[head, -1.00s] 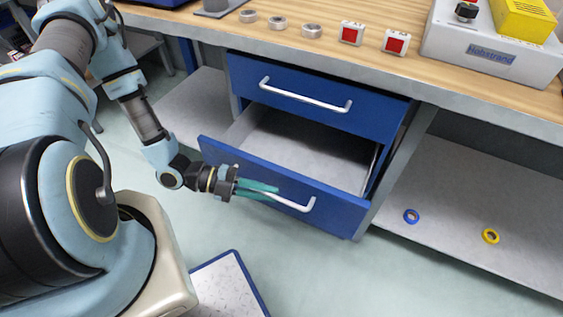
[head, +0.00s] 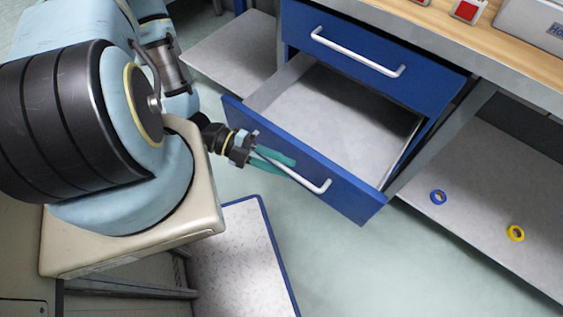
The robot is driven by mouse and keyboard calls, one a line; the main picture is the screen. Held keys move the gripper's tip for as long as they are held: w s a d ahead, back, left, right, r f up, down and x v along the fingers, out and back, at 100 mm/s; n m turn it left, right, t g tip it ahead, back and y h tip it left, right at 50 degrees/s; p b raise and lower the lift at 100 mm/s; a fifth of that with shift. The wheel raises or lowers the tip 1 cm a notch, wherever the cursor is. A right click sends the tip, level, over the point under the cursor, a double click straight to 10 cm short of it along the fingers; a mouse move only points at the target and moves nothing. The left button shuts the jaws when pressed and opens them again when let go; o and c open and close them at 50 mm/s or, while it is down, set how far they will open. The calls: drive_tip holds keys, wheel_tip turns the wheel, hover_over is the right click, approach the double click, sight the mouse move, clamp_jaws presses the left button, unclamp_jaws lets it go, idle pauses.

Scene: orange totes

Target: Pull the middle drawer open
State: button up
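The blue middle drawer (head: 345,198) is pulled well out below the closed top drawer (head: 372,55). Its pale grey inside (head: 340,105) shows and looks empty. My gripper (head: 284,165) is at the left part of the drawer's white bar handle (head: 316,187). Its green fingers lie on either side of the bar, and it appears shut on it. The handle's left end is hidden behind the gripper.
A speckled grey panel with a blue edge (head: 240,255) lies low in front of the drawer. A blue ring (head: 438,197) and a yellow ring (head: 516,233) lie on the shelf (head: 475,165) at right. Clear floor (head: 400,275) lies at lower right.

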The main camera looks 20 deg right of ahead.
drive_tip(key=shift+o, duration=1)
drive_tip(key=shift+w, duration=0.1)
drive_tip(key=b+v, duration=0.1)
drive_tip(key=v, duration=0.9)
drive_tip(key=shift+a, duration=0.3)
drive_tip(key=shift+w+r, duration=0.2)
drive_tip(key=w+a+r+m+t+y+p, duration=0.2)
drive_tip(key=w+a+r+m+t+y, duration=0.1)
drive_tip(key=r+m, duration=0.7)
drive_tip(key=w+a+r+m+t+y+p, duration=0.3)
drive_tip(key=w+r+m+t+y, duration=0.1)
drive_tip(key=r+m, duration=0.7)
drive_tip(key=w+a+r+m+t+y+p, duration=0.3)
drive_tip(key=w+r+m, duration=0.4)
drive_tip(key=m, duration=0.8)
wheel_tip(320, 180, up, 4)
drive_tip(key=shift+a+f+t+y, duration=0.1)
drive_tip(key=shift+a+t+y, duration=0.4)
drive_tip(key=shift+y, duration=0.5)
